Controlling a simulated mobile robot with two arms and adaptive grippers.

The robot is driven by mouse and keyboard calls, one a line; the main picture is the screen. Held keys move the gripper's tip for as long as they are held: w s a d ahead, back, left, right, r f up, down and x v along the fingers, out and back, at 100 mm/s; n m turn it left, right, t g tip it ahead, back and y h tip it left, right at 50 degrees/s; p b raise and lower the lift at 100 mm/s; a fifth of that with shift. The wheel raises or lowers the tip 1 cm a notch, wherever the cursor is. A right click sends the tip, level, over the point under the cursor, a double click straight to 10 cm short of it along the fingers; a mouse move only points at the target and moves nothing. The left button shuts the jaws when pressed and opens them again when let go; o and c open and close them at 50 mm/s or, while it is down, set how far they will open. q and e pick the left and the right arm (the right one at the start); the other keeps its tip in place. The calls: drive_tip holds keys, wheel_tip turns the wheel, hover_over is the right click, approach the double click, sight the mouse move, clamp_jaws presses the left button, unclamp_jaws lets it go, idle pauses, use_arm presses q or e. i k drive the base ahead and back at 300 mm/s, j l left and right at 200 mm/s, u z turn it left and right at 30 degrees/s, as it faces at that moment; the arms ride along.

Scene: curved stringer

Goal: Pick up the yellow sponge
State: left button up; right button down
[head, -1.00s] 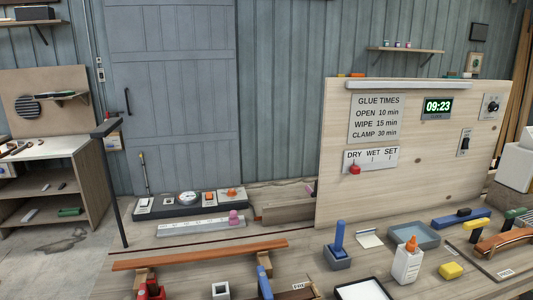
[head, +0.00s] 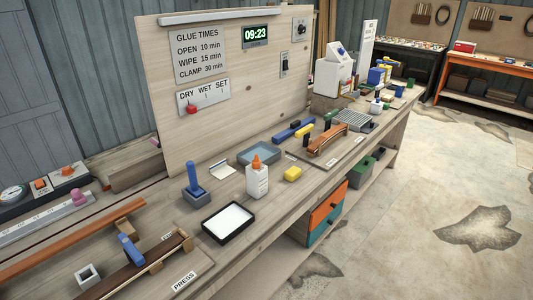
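The yellow sponge (head: 292,174) lies flat on the wooden workbench (head: 250,218), in the middle of the head view. It sits just right of the white glue bottle with the orange tip (head: 257,178) and in front of the blue-grey tray (head: 259,153). Nothing covers it. Neither of my grippers shows in the head view.
A black-rimmed white tray (head: 228,222) lies near the bench's front edge, left of the sponge. A curved wooden piece (head: 328,138) with clamps stands behind and right of it. An upright board (head: 230,90) backs the bench. Open floor (head: 440,190) lies to the right.

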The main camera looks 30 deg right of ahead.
sight(293, 173)
drive_tip(key=z, duration=1.15)
